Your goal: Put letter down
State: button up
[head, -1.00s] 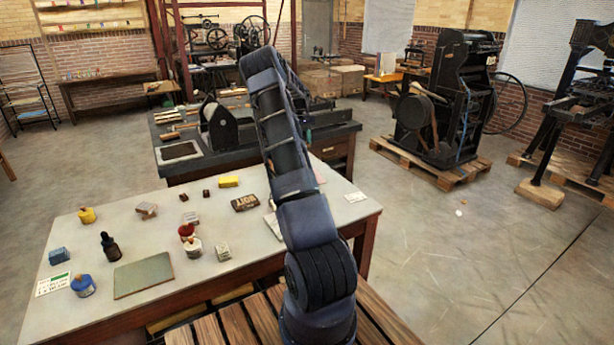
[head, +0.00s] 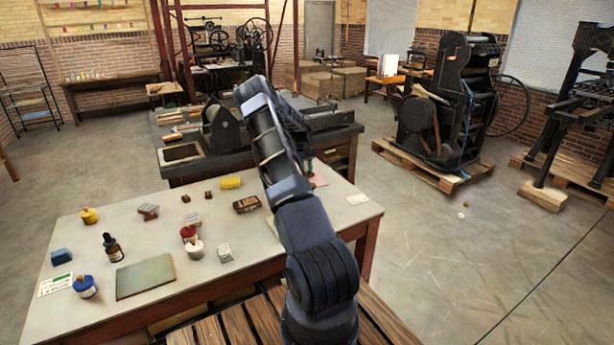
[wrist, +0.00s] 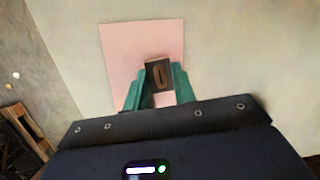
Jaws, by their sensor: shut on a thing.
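In the wrist view, my gripper (wrist: 160,84) has green fingers shut on a small dark brown letter block (wrist: 158,72) with a rounded, O-like character on its face. The block is over the lower right part of a pink sheet (wrist: 128,45) on the pale tabletop. I cannot tell whether the block touches the sheet. In the head view my arm hides most of the gripper and the block, and a bit of the pink sheet (head: 319,180) shows to the right of the arm.
A dark press bench stands behind.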

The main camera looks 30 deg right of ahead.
jog(key=shift+f, duration=1.15)
jog(key=shift+f, duration=0.1)
jog(key=o, duration=0.9)
jog(key=shift+o, duration=0.2)
